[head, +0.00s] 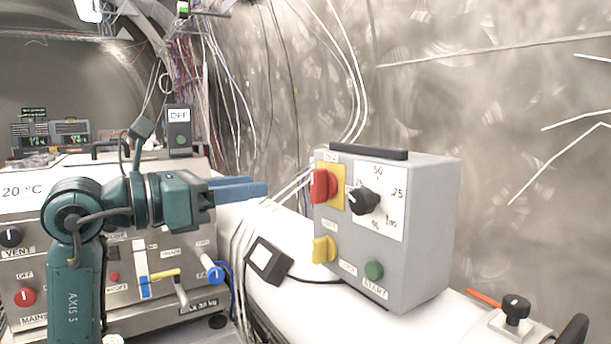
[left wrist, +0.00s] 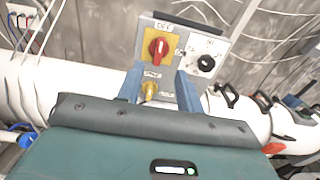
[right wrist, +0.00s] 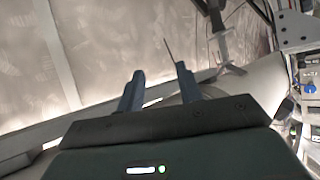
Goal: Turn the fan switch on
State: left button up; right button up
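A grey control box (head: 400,235) stands on the white pipe in the head view. Its face has a red rotary switch (head: 322,186) on a yellow plate, under an "OFF" label in the left wrist view. Below it is a yellow knob (head: 324,250) with a small label I cannot read surely; I cannot tell which is the fan switch. My left gripper (head: 240,189) is left of the box, blue fingers pointing at it, apart from it. In the left wrist view, my left gripper (left wrist: 160,86) is open and empty, facing the yellow knob (left wrist: 150,91). My right gripper (right wrist: 158,82) is open and empty.
The box also carries a black dial (head: 364,201) and a green button (head: 373,270). A small black-framed device (head: 268,261) lies left of it. A labelled panel (head: 125,265) stands behind my left arm. A black knob (head: 516,308) is at lower right. Wires hang behind.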

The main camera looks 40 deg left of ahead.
aim_at(312, 178)
pick_arm(q)
jog(key=p+x, duration=0.3)
jog(key=x, duration=0.7)
jog(key=shift+w+d, duration=0.2)
jog(key=shift+w, duration=0.1)
grip_shut()
